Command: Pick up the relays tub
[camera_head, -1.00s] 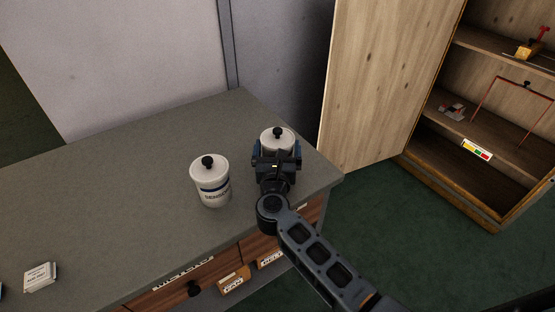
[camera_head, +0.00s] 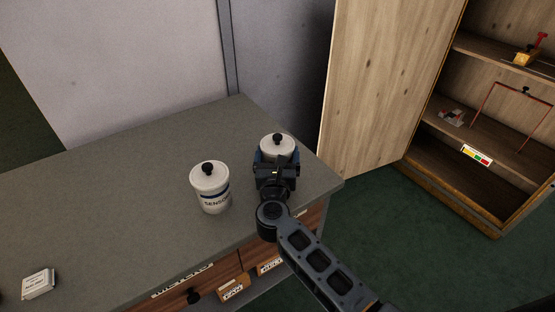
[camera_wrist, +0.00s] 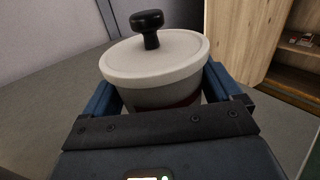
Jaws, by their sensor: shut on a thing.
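A white lidded tub (camera_head: 277,147) with a black knob stands at the right end of the grey counter. My gripper (camera_head: 275,162) is around it from the near side, shut on its body. In the wrist view the tub (camera_wrist: 155,62) sits between the two blue fingers (camera_wrist: 165,100), with its lid above them. Its label is hidden by the gripper, so I cannot read its name. A second white tub (camera_head: 211,188) stands to the left, apart from the gripper, with a blue band and lettering that looks like "SENSORS".
The grey counter (camera_head: 130,190) is mostly clear to the left, with a small white box (camera_head: 38,283) at its near left. Drawers and labelled small boxes (camera_head: 233,288) are below its front edge. An open wooden cabinet (camera_head: 455,150) stands at right.

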